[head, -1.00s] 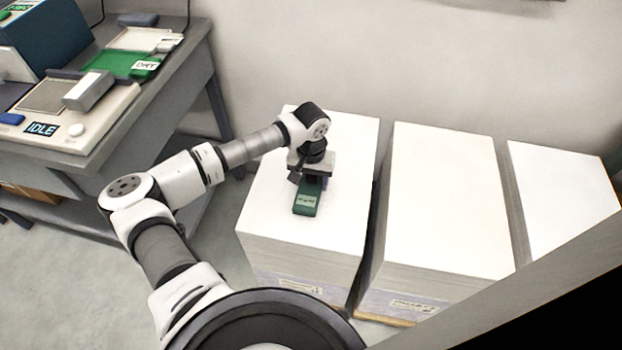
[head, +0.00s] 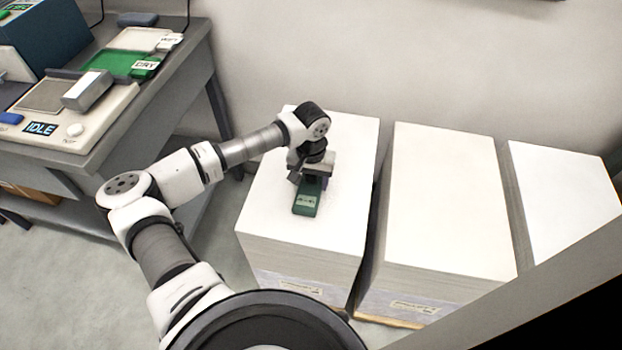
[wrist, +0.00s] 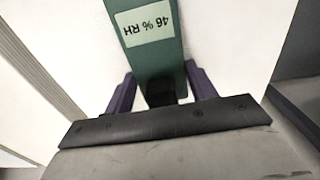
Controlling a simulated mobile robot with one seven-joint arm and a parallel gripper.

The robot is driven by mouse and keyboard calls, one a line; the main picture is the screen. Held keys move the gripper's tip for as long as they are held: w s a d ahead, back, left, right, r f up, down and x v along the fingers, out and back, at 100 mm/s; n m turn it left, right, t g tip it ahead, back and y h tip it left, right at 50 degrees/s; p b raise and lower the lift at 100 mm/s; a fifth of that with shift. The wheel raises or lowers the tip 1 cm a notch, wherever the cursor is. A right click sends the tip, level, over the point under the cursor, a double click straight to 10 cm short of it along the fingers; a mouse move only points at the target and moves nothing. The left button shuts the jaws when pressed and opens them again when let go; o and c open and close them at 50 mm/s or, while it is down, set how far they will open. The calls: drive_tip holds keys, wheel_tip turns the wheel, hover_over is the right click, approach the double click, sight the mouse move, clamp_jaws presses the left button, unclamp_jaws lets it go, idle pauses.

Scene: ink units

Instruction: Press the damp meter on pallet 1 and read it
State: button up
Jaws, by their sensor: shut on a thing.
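The damp meter (head: 306,201) is a dark green block with a pale display. It stands out from under my gripper (head: 312,180) over the left paper stack (head: 270,200). In the wrist view the meter (wrist: 160,60) lies between the two purple fingers of my gripper (wrist: 160,92), which are shut on it. Its display (wrist: 146,22) shows upside down there and reads "46 % RH". The meter appears to be down at the top sheet, but its contact with the paper is hidden.
Two more white paper stacks stand to the right, a middle one (head: 450,190) and a right one (head: 565,195), with narrow gaps between.

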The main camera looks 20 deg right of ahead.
idle(0.4)
drive_tip(key=shift+r+p, duration=1.2)
drive_tip(key=shift+r, duration=2.3)
